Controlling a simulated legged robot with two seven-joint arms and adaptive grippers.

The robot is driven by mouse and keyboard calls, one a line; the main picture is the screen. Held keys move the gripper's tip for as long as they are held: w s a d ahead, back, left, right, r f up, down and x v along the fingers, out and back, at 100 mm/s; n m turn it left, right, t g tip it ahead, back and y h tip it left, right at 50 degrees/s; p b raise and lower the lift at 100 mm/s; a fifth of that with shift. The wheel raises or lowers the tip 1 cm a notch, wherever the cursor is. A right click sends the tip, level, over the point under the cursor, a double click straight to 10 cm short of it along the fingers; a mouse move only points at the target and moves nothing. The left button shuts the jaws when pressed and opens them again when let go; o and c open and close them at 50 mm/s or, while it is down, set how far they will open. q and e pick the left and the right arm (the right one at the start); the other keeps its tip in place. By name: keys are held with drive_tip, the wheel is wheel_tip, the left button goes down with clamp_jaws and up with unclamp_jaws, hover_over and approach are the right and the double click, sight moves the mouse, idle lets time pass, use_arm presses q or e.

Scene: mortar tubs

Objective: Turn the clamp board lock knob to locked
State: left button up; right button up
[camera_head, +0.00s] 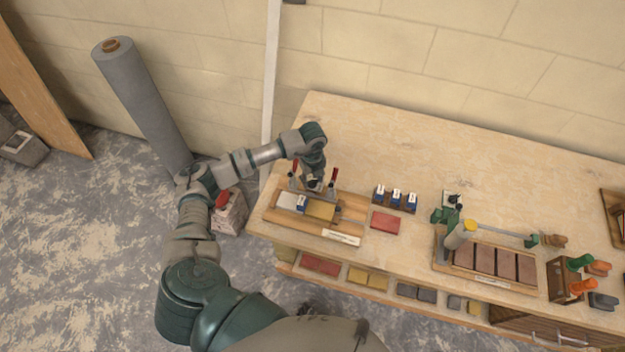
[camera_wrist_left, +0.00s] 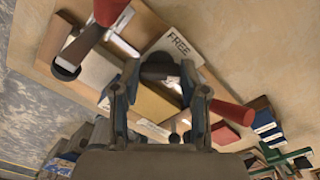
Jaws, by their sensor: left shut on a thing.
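The wooden clamp board (camera_head: 300,227) lies near the left end of the workbench. It holds a grey block (camera_head: 287,200) and a yellow block (camera_head: 321,210), with two red-handled clamps behind them. My left gripper (camera_head: 313,183) is over the board's back edge, pointing down between the clamps. In the left wrist view its fingers (camera_wrist_left: 158,88) are shut on the dark lock knob (camera_wrist_left: 160,68). A white label reading FREE (camera_wrist_left: 180,44) shows just beyond the knob. The fingers partly hide the knob, and its pointing direction is unclear. My right gripper is in neither view.
The red clamp handles (camera_head: 333,175) stand close beside my left gripper. Right of the board are a red block (camera_head: 385,222) and a rack of blue-and-white items (camera_head: 396,197). A tool fixture (camera_head: 485,257) stands farther right. The bench's back is clear.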

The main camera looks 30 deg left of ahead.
use_arm(q)
drive_tip(key=m+b, duration=0.1)
drive_tip(key=m, duration=0.3)
drive_tip(key=shift+w+m, duration=0.1)
drive_tip(key=shift+m, duration=0.2)
drive_tip(key=shift+r+m+b, duration=0.1)
drive_tip(key=shift+m+b, duration=0.7)
drive_tip(key=shift+m, duration=1.1)
drive_tip(key=o, duration=1.1)
drive_tip(key=shift+o, duration=0.2)
wheel_tip(320, 180, up, 12)
drive_tip(key=shift+a, duration=0.15)
